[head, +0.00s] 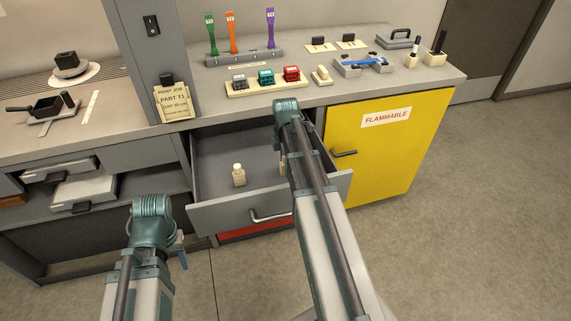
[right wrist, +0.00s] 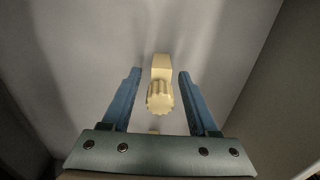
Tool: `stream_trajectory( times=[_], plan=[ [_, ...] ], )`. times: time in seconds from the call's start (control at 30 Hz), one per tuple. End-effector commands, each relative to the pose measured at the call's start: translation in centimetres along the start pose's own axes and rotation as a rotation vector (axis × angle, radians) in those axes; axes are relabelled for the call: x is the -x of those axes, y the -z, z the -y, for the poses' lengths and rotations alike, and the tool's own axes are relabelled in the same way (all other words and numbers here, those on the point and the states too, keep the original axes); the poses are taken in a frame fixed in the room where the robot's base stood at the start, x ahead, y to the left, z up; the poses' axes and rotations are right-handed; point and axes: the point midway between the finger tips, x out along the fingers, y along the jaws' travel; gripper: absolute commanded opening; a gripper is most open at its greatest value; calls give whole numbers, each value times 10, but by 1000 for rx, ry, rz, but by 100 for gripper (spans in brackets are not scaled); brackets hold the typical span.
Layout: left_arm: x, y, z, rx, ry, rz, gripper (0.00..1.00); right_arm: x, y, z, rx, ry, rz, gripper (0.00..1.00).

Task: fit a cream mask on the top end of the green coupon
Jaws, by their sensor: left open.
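The green coupon (head: 211,35) stands upright at the left end of a grey rack on the counter, with a small pale label near its top. A cream piece (head: 239,175) with a narrower top, apparently a mask, stands in the open drawer. A second cream piece (head: 283,165) is partly hidden by my right arm. In the right wrist view a cream piece with a ribbed round end (right wrist: 160,97) lies between the open fingers of my right gripper (right wrist: 158,73), with gaps on both sides. My left gripper (head: 181,250) is open and empty, low in front of the drawer.
The open drawer (head: 228,215) juts out beside the yellow cabinet (head: 375,150). Orange (head: 232,35) and purple (head: 270,30) coupons share the rack (head: 243,57). A tray (head: 266,90) of coloured blocks sits before it. A grey post (head: 146,60) rises left of the rack.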

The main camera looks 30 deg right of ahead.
Motion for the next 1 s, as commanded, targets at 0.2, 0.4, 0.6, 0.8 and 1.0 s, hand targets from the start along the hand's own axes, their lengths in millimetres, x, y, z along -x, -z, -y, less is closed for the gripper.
stream_trajectory(
  times=[0.2,0.4,0.6,0.8,1.0],
  plan=[
    [2,0,0,0,0,0,50,2,0,0,0,0,0,60],
    [13,-1,1,0,0,0,50,13,0,0,0,0,0,60],
    [37,-2,4,0,0,0,50,37,0,0,0,0,0,60],
    [68,-4,6,1,0,0,50,68,0,0,0,0,0,60],
    [98,-6,9,1,0,0,50,99,0,0,0,0,0,60]
  ],
)
